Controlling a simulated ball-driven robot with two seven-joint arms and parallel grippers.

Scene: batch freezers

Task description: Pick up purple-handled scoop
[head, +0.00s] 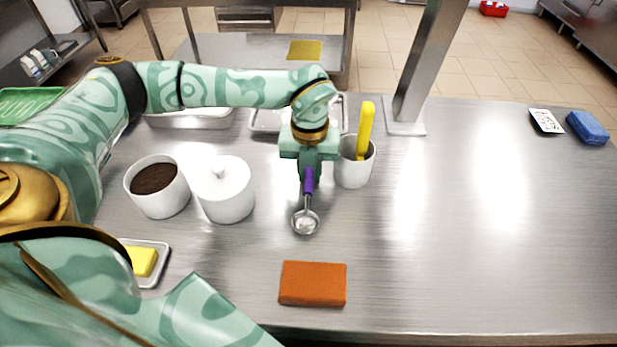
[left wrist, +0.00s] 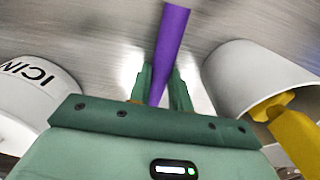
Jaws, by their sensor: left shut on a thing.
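The purple-handled scoop (head: 306,216) hangs from my left gripper (head: 308,172) in the head view, with its round metal bowl toward the front of the steel table. My left gripper is shut on its purple handle. In the left wrist view the purple handle (left wrist: 171,45) sits between the two fingers of the left gripper (left wrist: 162,80). I cannot tell whether the bowl touches the table. My right gripper is in neither view.
A white container with a yellow-handled tool (head: 366,130) stands just right of the gripper. A lidded white jar (head: 226,195) and a cup of dark powder (head: 157,190) stand left. An orange block (head: 313,284) lies in front. The table's right side is mostly clear.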

